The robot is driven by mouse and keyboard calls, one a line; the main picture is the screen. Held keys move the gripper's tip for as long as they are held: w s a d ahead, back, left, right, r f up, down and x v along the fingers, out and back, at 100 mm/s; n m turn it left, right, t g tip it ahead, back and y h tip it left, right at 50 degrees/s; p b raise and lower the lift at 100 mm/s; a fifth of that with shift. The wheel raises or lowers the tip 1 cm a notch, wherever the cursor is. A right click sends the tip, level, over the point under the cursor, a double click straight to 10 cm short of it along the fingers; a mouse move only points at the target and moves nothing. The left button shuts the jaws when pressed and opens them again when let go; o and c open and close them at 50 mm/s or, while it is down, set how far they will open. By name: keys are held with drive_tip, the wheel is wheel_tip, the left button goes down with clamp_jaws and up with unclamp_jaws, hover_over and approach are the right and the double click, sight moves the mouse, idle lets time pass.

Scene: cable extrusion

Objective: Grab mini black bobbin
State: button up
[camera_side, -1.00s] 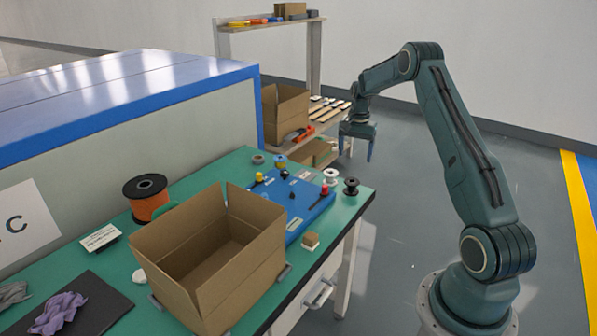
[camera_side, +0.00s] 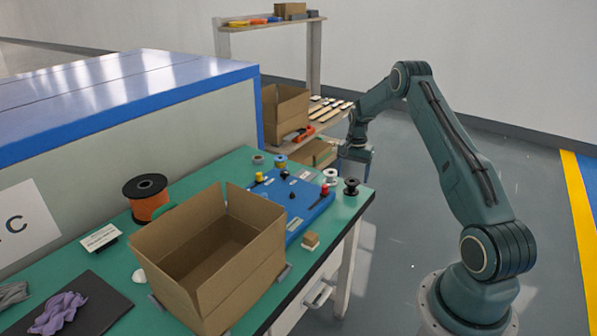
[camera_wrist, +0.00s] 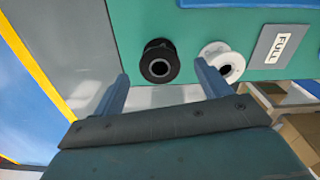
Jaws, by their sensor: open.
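The mini black bobbin (camera_side: 351,187) stands on the right corner of the green table in the side view. In the wrist view the black bobbin (camera_wrist: 159,62) lies beyond my fingertips, between the lines of the two fingers and nearer the left one. My gripper (camera_side: 356,172) is open and empty, above and just behind the bobbin in the side view. In the wrist view my gripper (camera_wrist: 161,70) shows both fingers spread apart. A white bobbin (camera_side: 330,176) stands beside the black one, and in the wrist view this white bobbin (camera_wrist: 223,62) is close to the right fingertip.
A blue panel (camera_side: 292,205) with coloured knobs lies left of the bobbins. An open cardboard box (camera_side: 210,250) and an orange spool (camera_side: 148,198) are further left. A shelf (camera_side: 325,118) with boxes stands behind.

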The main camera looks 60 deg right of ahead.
sight(352, 187)
drive_tip(key=shift+f, duration=2.35)
drive_tip(key=shift+c, duration=0.3)
drive_tip(key=c, duration=1)
